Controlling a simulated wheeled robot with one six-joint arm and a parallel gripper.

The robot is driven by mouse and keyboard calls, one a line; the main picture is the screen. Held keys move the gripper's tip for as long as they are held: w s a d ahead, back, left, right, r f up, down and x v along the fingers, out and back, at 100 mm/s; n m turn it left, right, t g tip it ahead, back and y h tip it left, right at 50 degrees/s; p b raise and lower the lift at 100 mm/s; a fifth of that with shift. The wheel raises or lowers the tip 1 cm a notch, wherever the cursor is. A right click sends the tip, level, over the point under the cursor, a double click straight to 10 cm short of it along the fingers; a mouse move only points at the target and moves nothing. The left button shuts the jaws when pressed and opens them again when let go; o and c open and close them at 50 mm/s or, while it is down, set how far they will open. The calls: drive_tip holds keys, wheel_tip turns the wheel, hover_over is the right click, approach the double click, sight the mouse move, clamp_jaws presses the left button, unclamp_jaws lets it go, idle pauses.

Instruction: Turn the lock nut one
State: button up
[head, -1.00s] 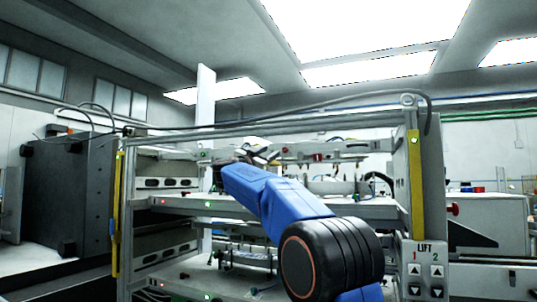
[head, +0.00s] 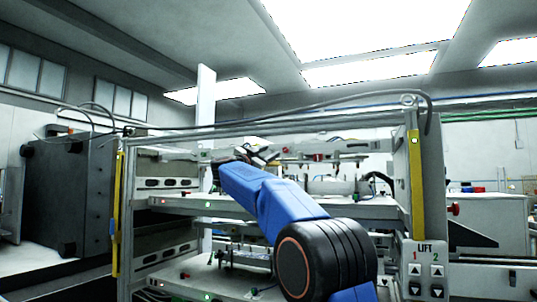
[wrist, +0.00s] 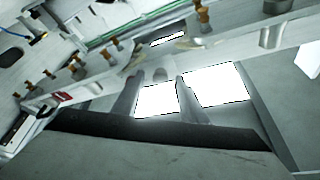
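My gripper (head: 258,155) is at the end of my blue arm, at the upper shelf level of the metal rack. In the wrist view its two fingers (wrist: 158,92) stand apart, with bright light panels showing behind them and nothing held between them. Several brass-coloured fittings (wrist: 202,14) sit along a pale rail (wrist: 105,75) beyond the fingers, mostly at the upper left. I cannot tell which of them, if any, is lock nut one. In the head view the fittings are too small to make out.
The rack has an upper shelf (head: 360,208) and a lower shelf carrying metal mechanisms. A yellow strip (head: 416,190) marks its right post, above a LIFT button panel (head: 424,270). A dark cabinet (head: 68,200) stands at the left. A cable runs over the top.

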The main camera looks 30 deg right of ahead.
drive_tip(key=shift+a, duration=0.15)
drive_tip(key=v, duration=1.7)
